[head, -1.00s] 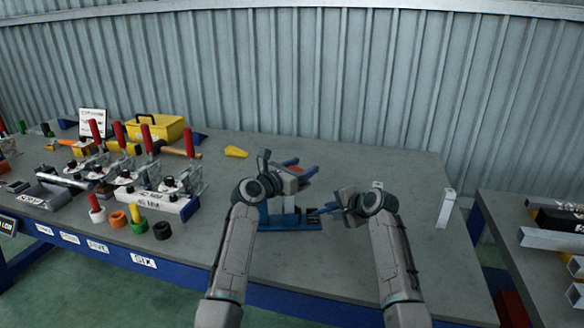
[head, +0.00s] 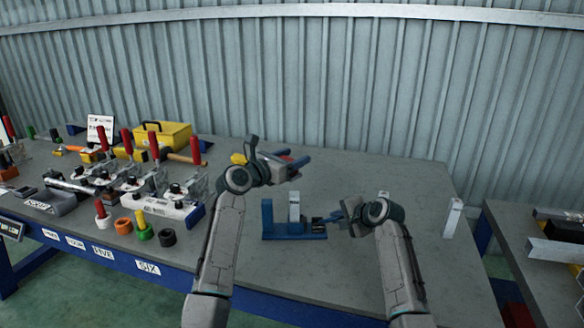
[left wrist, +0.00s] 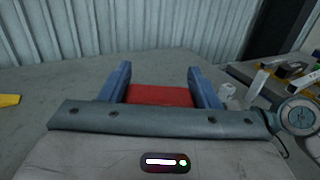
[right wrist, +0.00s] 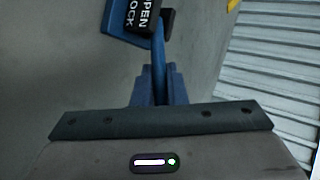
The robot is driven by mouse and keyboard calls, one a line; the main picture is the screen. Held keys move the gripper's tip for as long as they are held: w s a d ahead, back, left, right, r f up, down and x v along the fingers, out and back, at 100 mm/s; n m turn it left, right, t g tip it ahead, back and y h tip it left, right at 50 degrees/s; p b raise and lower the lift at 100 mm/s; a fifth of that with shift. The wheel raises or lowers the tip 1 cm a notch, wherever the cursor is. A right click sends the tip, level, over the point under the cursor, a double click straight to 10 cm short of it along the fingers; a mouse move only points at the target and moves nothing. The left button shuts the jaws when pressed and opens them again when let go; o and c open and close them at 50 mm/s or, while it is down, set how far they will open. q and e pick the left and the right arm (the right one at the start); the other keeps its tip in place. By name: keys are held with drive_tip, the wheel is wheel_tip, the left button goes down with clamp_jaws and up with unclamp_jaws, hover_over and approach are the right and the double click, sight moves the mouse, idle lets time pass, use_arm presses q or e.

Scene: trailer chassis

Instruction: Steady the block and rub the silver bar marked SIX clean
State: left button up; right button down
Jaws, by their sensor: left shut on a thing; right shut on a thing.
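A blue block (head: 290,231) stands on the bench in the head view, with a tall blue post at its left end. A pale silver bar (head: 294,207) stands upright in it; I cannot read a mark on it. My left gripper (head: 295,163) is shut on a red pad, seen between its blue fingers in the left wrist view (left wrist: 160,95). It is above and behind the bar, apart from it. My right gripper (head: 328,217) is at the block's right end, shut on a narrow blue part (right wrist: 158,50) beside a black OPEN/LOCK label (right wrist: 145,14).
Red-handled clamps (head: 127,143), a yellow toolbox (head: 162,135) and coloured cups (head: 145,231) crowd the bench's left side. A SIX label (head: 148,267) is on the front edge. A pale upright piece (head: 453,217) stands at the right.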

use_arm(q)
drive_tip(key=shift+r, duration=1.15)
use_arm(e)
drive_tip(key=c, duration=0.8)
unclamp_jaws()
drive_tip(key=shift+o, duration=0.2)
use_arm(q)
drive_tip(key=shift+r, duration=0.1)
drive_tip(key=shift+r+p, duration=0.3)
drive_tip(key=shift+p, duration=0.1)
use_arm(e)
drive_tip(key=shift+s+d+r, duration=0.1)
drive_tip(key=shift+d+r, duration=0.05)
drive_tip(key=shift+r, duration=0.1)
drive_tip(key=p+v, duration=0.2)
drive_tip(key=p, duration=0.1)
drive_tip(key=shift+s+d+r+p, duration=0.1)
drive_tip(key=shift+s+r+p, duration=0.15)
drive_tip(key=shift+r+p, duration=0.05)
drive_tip(key=p+v, duration=0.4)
drive_tip(key=p, duration=0.1)
use_arm(q)
wheel_tip(320, 180, up, 9)
drive_tip(key=shift+r+p, duration=0.15)
drive_tip(key=shift+p, duration=0.15)
use_arm(e)
drive_tip(key=shift+s+d, duration=0.3)
